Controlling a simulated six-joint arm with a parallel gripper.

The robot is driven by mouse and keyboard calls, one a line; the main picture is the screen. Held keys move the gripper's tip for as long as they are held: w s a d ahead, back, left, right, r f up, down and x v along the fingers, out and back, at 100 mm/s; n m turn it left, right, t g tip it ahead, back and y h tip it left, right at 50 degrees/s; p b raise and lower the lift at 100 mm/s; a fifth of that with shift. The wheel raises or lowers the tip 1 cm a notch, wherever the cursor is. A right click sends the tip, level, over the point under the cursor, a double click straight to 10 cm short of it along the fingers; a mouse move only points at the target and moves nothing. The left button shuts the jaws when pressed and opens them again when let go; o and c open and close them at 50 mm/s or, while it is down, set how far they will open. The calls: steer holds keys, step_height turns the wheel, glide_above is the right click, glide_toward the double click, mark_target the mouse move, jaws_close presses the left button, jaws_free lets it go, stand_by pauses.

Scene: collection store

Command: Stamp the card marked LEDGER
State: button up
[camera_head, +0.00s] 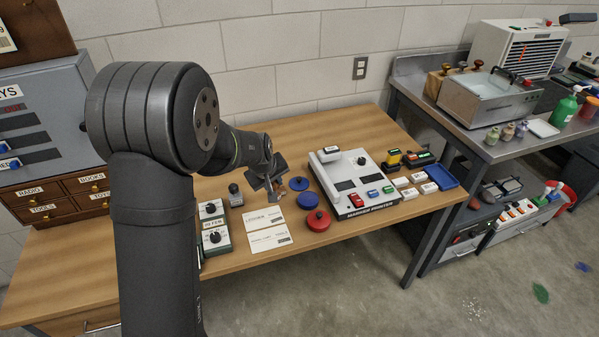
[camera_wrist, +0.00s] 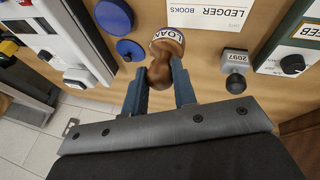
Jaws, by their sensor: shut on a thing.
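My gripper (camera_wrist: 162,88) is shut on a brown wooden-handled stamp (camera_wrist: 165,58) marked LOAN. In the head view my gripper (camera_head: 274,186) hangs above the table, just behind the cards, and mostly hides the stamp. The white card marked LEDGER (camera_head: 263,218) lies flat on the table; it also shows upside down in the wrist view (camera_wrist: 208,14), apart from the stamp. A second white card (camera_head: 270,240) lies in front of it, its words too small to read. A red round pad or lid (camera_head: 318,221) and two blue round ones (camera_head: 308,200) (camera_head: 299,184) lie to the right.
A grey block with a black knob (camera_head: 235,196) and a green-grey dial box (camera_head: 215,238) stand left of the cards. Small white boxes and a blue tray (camera_head: 441,177) lie farther right.

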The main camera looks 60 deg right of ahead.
steer(key=w+a, duration=0.3)
steer(key=a, duration=0.3)
glide_above(256, 225)
steer(key=shift+f, duration=3.35)
steer(key=shift+f, duration=0.55)
step_height(256, 225, up, 7)
